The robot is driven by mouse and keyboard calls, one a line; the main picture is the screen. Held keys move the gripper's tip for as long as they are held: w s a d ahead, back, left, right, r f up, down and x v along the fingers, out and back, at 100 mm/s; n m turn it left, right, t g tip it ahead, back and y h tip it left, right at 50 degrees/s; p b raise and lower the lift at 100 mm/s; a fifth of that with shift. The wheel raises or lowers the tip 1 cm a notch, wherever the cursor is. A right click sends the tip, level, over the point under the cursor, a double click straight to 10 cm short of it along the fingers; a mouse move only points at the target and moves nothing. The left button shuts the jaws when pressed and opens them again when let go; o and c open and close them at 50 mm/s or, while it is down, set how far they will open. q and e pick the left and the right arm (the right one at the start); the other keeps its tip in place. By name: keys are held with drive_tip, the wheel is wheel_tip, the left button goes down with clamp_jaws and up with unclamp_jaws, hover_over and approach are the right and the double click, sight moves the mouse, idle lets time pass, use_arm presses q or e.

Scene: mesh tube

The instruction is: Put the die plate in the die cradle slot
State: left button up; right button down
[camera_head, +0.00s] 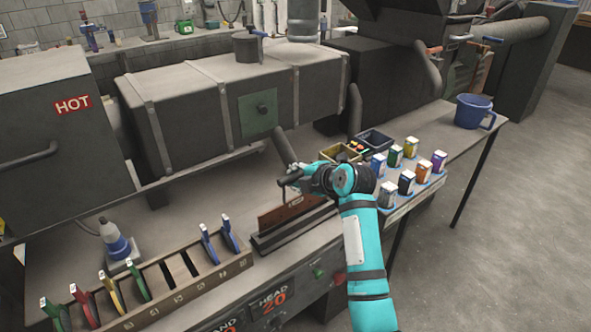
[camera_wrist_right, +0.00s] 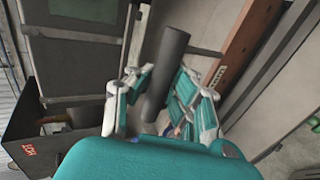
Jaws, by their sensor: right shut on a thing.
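The brown die plate (camera_head: 285,214) stands on edge at the front of the bench, a small pale label near its top edge. It also shows as a brown bar in the wrist view (camera_wrist_right: 247,48). The long dark die cradle (camera_head: 292,236) is directly below it. The plate's lower edge meets or lies just behind the cradle's top; I cannot tell how deep it sits in the slot. My right gripper (camera_head: 290,178) is above the plate, shut on its dark round handle, which shows between the fingers in the wrist view (camera_wrist_right: 166,70). My left gripper is not in view.
A wooden rack (camera_head: 175,280) with coloured-handled tools lies left of the cradle. A blue-and-grey bottle (camera_head: 117,243) stands behind it. Several small coloured boxes (camera_head: 406,180), dark bins (camera_head: 375,140) and a blue mug (camera_head: 473,111) are at right. A large grey machine (camera_head: 180,110) stands behind.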

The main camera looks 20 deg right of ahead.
sight(295, 195)
drive_tip(key=shift+f, duration=0.45)
wheel_tip(295, 195, down, 3)
drive_tip(key=shift+f+p, duration=0.2)
drive_tip(key=shift+p, duration=0.1)
drive_tip(key=c, duration=2)
unclamp_jaws()
drive_tip(key=shift+w+f, duration=0.1)
drive_tip(key=shift+f, duration=0.15)
drive_tip(key=shift+o, duration=1.2)
drive_tip(key=shift+r, duration=0.1)
drive_tip(key=o, duration=0.4)
drive_tip(key=shift+a+r, duration=0.1)
drive_tip(key=shift+r, duration=0.1)
drive_tip(key=shift+o, duration=0.6)
drive_tip(key=shift+s, duration=0.2)
drive_tip(key=shift+r, duration=0.1)
